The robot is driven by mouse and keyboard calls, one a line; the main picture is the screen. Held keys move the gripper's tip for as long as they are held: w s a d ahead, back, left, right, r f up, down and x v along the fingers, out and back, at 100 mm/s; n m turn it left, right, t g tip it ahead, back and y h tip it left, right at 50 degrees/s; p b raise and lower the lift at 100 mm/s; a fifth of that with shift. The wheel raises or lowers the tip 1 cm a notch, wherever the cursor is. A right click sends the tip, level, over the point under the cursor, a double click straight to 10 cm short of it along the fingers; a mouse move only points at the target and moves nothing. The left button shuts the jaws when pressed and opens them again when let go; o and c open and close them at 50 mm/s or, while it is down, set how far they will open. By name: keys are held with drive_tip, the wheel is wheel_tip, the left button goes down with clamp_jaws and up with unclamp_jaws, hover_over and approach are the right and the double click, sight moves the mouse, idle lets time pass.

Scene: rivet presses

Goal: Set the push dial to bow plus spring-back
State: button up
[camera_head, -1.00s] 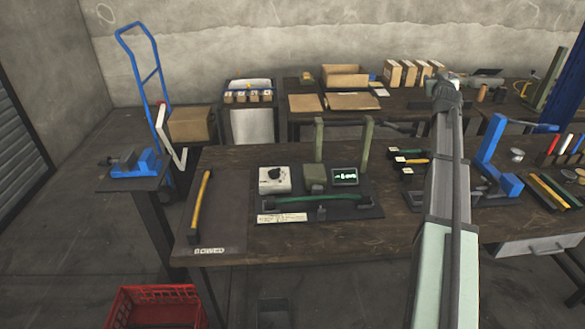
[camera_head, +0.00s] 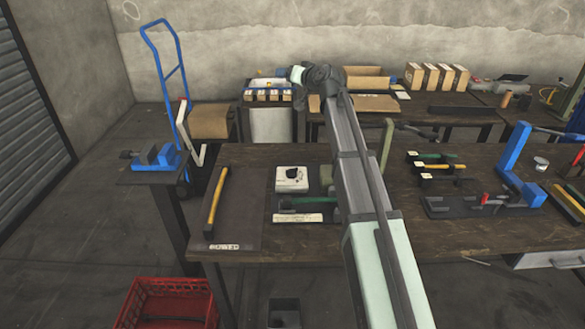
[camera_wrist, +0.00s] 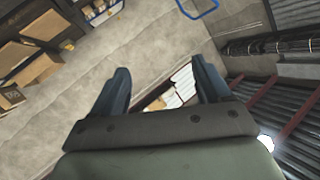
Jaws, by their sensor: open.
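The push dial, a black knob on a white box (camera_head: 292,179), sits on the dark mat on the workbench in the head view. A green bar (camera_head: 310,203) lies in front of it, with a white paper label (camera_head: 298,218) below; the label's text is too small to read. My arm covers the display seen earlier and much of the green press. My gripper (camera_wrist: 160,82) is open and empty in the wrist view, its two dark fingers apart and pointing away from the bench. In the head view its fingers cannot be made out.
A yellow-handled tool (camera_head: 217,202) lies on a dark mat at the bench's left. A blue vise (camera_head: 155,157) stands on a side stand. A blue press (camera_head: 515,170) and several bars lie to the right. A red crate (camera_head: 167,303) is on the floor.

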drive_tip(key=s+a+f+n+g, duration=0.2)
drive_tip(key=s+a+f, duration=0.1)
drive_tip(key=a, duration=0.1)
drive_tip(key=n+g+h, duration=0.3)
drive_tip(key=g+h, duration=0.2)
drive_tip(key=g, duration=0.2)
approach(292, 169)
drive_tip(key=x, duration=0.9)
drive_tip(key=shift+r, duration=0.1)
drive_tip(key=shift+c, duration=0.3)
drive_tip(key=c, duration=1)
